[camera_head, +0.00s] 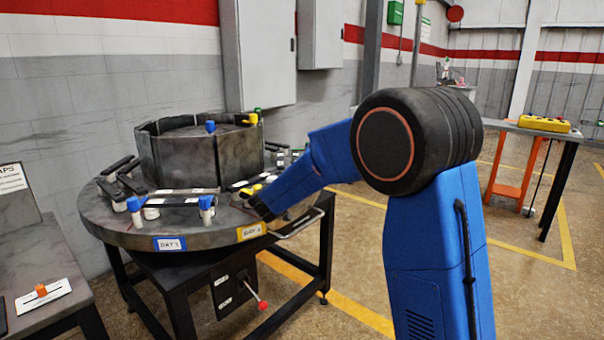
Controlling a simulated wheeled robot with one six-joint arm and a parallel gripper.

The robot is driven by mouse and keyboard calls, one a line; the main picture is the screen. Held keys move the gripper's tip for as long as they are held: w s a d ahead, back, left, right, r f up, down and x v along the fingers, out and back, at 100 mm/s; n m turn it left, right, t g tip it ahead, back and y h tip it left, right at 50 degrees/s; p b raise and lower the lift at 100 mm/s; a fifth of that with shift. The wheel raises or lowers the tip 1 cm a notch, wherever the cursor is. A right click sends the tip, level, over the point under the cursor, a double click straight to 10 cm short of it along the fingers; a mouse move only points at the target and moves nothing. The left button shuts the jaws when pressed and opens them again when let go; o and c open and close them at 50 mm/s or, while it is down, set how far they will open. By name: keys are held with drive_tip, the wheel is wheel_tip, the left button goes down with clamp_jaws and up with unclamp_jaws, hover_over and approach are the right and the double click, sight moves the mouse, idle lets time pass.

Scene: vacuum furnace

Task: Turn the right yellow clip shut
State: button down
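The round dark metal furnace table (130,236) carries a ring-shaped wall of dark panels (175,160). Small yellow clips (248,190) show at the front right of the table top, close above the yellow bay label (250,231); they are small and partly crowded by my arm. My gripper (258,207) is a dark shape at the end of my blue arm, right beside these clips. Whether it touches the right clip cannot be told. Its fingers are too small and hidden to show open or shut.
Blue clips (206,203) stand at the front left above the BAY 1 label (169,243). A handle rail (300,223) juts from the table's right edge. A side bench (38,275) stands at left. An orange-legged table (520,130) stands at right; floor between is free.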

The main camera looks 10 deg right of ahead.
idle(0.4)
drive_tip(key=c, duration=1.5)
unclamp_jaws()
drive_tip(key=shift+o, duration=0.2)
drive_tip(key=shift+r, duration=0.15)
wheel_tip(320, 180, up, 10)
drive_tip(key=shift+f, duration=0.1)
